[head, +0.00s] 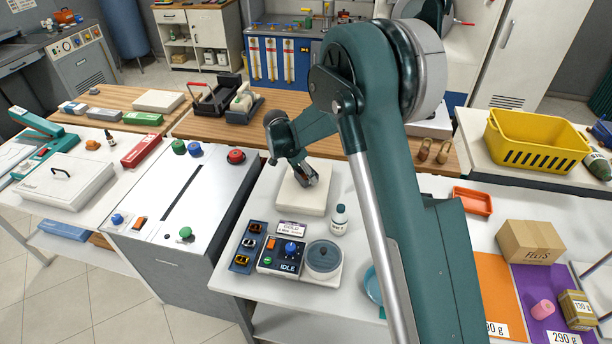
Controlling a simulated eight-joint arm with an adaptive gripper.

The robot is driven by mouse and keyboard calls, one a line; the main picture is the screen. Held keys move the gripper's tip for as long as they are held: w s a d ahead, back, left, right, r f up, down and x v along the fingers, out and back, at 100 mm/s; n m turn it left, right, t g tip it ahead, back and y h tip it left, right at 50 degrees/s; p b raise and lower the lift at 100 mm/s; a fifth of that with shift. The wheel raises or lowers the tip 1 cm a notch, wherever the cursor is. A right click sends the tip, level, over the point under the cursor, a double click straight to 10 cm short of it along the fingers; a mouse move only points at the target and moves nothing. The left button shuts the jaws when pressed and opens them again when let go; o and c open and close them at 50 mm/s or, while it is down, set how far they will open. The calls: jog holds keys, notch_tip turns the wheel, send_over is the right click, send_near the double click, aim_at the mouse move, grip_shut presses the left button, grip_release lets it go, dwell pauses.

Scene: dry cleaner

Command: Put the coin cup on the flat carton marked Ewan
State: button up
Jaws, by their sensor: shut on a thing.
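My gripper (308,178) is small in the head view, over a pale, flat, box-like thing (292,199) on the white table. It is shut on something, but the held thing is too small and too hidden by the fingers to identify. I cannot tell whether it touches the pale box. I cannot read the name Ewan on any carton. A similar pale flat box (158,101) lies on the wooden counter at back left. I cannot identify the coin cup with certainty. A pink cup-like thing (542,309) stands on the purple mat (530,280) at front right.
A white bottle (339,219), a control box (281,257) and a round grey-topped device (323,258) stand close in front of the pale box. A cardboard box (529,242), an orange tray (472,201) and a yellow basket (535,150) are at right. My arm hides the middle right.

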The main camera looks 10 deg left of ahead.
jog(key=shift+f, duration=0.55)
jog(key=shift+f, duration=0.2)
jog(key=o, duration=0.9)
jog(key=shift+r, duration=0.15)
jog(key=v, duration=1.2)
jog(key=shift+p, duration=0.4)
jog(key=shift+d, duration=0.1)
